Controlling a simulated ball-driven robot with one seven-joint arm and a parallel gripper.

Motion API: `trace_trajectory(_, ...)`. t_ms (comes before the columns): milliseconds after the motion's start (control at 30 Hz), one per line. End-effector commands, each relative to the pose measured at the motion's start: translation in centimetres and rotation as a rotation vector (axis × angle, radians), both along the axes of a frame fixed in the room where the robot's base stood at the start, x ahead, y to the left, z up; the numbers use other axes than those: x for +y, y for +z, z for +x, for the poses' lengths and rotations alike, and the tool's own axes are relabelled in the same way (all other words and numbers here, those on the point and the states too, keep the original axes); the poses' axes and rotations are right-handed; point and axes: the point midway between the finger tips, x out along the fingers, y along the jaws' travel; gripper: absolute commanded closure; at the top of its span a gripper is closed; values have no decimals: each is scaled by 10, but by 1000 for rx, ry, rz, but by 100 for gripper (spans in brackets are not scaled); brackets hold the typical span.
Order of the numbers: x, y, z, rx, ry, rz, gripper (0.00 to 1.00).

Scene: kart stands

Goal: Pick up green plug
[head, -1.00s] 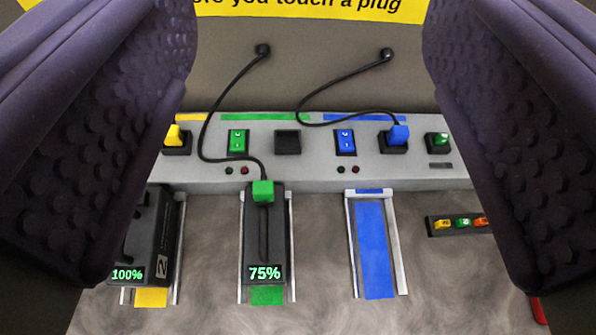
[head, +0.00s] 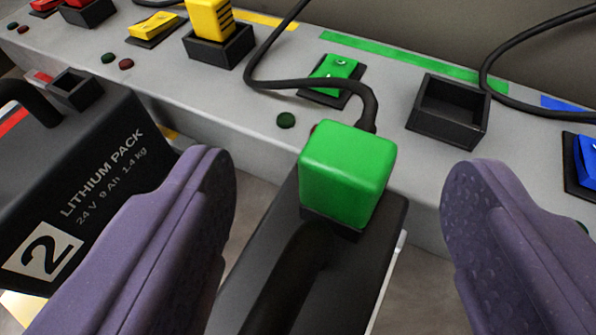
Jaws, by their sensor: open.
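The green plug (head: 345,172) is a bright green block seated on the top end of a black battery pack (head: 372,258). A black cable (head: 362,98) runs from its back side up over the grey panel. My gripper (head: 340,175) is open, with one purple finger to the left of the plug and the other to the right. Neither finger touches the plug, and the gap on the right looks a little wider. The pack's dark handle (head: 290,270) lies below the plug.
An empty black socket (head: 450,108) sits right of the green switch (head: 333,78) on the grey panel (head: 235,97). A yellow plug (head: 212,20) stands in a socket at upper left. A lithium pack marked 2 (head: 75,185) is at left. A blue switch (head: 588,158) is at right.

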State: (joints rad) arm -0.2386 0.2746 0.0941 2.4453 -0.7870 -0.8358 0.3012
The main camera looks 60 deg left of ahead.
Motion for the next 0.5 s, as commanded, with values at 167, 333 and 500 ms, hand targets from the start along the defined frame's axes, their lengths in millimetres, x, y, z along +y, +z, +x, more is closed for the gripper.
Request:
trace_trajectory(167, 17, -20, 19, 0, -1, 0, 30)
trace_trajectory(333, 32, -24, 30, -1, -3, -1, 30)
trace_trajectory(500, 33, -22, 31, -1, -4, -1, 30)
